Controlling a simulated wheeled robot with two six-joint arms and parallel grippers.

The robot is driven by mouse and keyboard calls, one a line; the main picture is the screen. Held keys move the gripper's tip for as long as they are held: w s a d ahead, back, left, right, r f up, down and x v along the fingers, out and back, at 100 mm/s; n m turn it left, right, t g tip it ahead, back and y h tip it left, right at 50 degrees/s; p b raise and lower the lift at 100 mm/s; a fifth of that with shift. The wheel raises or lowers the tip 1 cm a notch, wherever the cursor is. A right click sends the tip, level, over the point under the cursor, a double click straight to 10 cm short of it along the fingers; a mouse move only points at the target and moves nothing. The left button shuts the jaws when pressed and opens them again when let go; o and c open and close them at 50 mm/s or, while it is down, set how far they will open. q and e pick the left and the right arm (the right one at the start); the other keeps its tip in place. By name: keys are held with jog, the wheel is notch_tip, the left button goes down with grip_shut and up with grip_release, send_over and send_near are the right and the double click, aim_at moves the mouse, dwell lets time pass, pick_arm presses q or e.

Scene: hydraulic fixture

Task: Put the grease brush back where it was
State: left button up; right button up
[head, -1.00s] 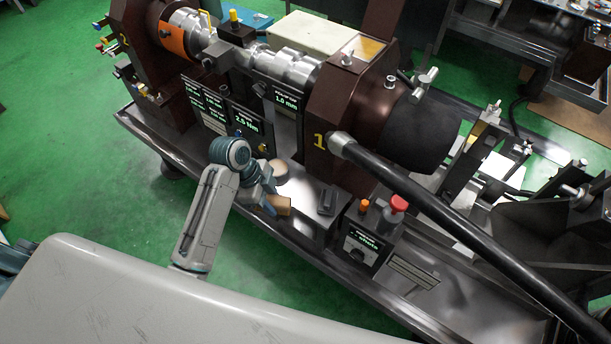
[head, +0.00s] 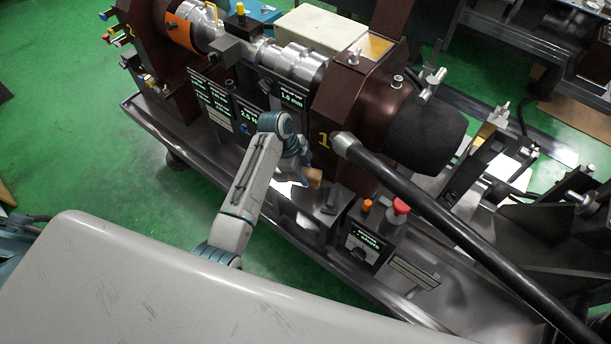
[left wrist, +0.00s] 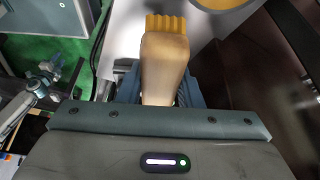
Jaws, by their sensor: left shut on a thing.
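My left gripper (head: 306,172) is shut on the grease brush in front of the brown block marked 1. In the head view only a small tan part of the grease brush (head: 314,178) shows beside the fingers. In the left wrist view the wooden handle (left wrist: 164,62) points away from the gripper (left wrist: 162,98) and ends in yellow bristles (left wrist: 166,24). The bristles lie over a light surface, close to a round yellow-tan patch; whether they touch anything I cannot tell. My right gripper is not in view.
The brown block (head: 345,110) stands right behind the gripper. A control box with a red button (head: 400,207) and an orange knob (head: 367,205) stands to the right. A thick black hose (head: 450,230) runs down to the right. Dark display panels (head: 222,100) stand at the left.

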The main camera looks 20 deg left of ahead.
pick_arm(q)
jog(key=shift+w+d+f, duration=0.1)
jog(key=shift+w, duration=0.1)
notch_tip(320, 180, down, 3)
jog(key=shift+r+p, duration=0.1)
jog(key=shift+p, duration=0.35)
jog(key=shift+f, duration=0.3)
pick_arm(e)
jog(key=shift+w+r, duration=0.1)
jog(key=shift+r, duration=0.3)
pick_arm(q)
jog(key=o, duration=1)
jog(key=shift+f, duration=0.1)
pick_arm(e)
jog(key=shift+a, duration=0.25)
pick_arm(q)
jog(key=b+v, duration=0.2)
jog(key=v, duration=0.9)
jog(key=shift+r, duration=0.65)
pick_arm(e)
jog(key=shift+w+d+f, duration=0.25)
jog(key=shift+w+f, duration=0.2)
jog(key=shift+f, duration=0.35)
